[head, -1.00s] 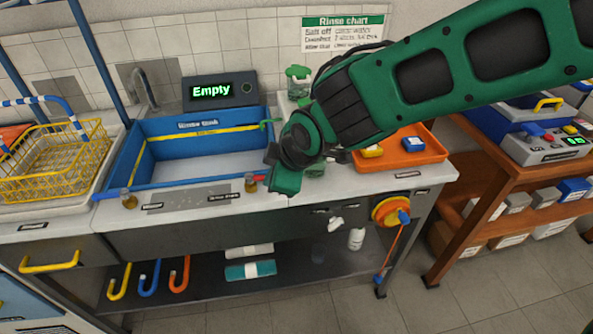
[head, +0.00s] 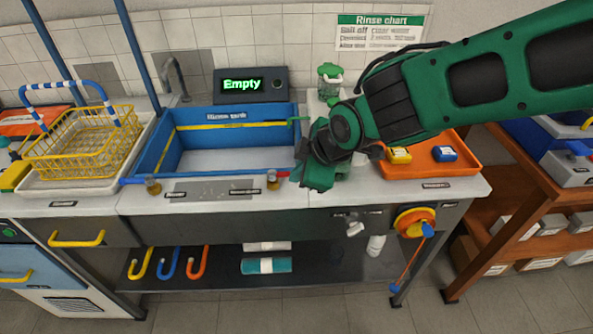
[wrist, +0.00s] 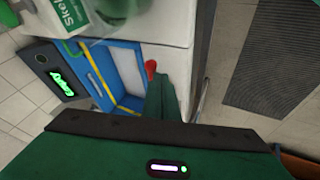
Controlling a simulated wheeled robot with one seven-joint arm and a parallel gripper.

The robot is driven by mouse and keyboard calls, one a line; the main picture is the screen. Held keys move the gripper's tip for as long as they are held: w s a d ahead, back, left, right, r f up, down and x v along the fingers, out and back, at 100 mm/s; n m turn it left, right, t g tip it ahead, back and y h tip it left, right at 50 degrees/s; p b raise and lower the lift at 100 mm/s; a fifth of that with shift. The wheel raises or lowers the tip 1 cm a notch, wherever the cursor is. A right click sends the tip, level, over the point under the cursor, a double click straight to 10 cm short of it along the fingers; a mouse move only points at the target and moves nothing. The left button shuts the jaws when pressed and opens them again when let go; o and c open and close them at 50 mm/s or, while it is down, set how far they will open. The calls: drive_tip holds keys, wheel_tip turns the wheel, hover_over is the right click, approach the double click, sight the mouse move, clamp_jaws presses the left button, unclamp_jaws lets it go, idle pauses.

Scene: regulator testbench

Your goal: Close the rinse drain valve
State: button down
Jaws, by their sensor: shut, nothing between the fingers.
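A small red handle (head: 283,173) sits at the front right corner of the blue rinse tank (head: 215,177); I cannot tell whether it is the drain valve or how it is set. It shows as a red knob (wrist: 151,67) in the wrist view, close to my green fingers. My gripper (head: 316,180) is shut and empty, just right of the red handle over the counter. A small white tap-like part (head: 355,230) is on the counter front, below and right of my gripper. The tank display (head: 243,85) reads "Empty".
An orange tray (head: 440,168) with a yellow and a blue block lies right of my gripper. A yellow-orange wheel (head: 405,222) with a blue knob is on the counter's front right. A green-lidded container (head: 329,75) stands behind. A yellow basket (head: 85,150) is left.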

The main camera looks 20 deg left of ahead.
drive_tip(key=shift+s, duration=0.1)
drive_tip(key=shift+s+d+r, duration=0.1)
drive_tip(key=shift+s+d, duration=0.1)
drive_tip(key=shift+s, duration=0.1)
drive_tip(key=s+f+v, duration=0.1)
drive_tip(key=s+v, duration=0.1)
drive_tip(key=v, duration=1)
drive_tip(key=shift+d, duration=0.35)
drive_tip(key=shift+w+f, duration=0.1)
drive_tip(key=shift+w, duration=0.05)
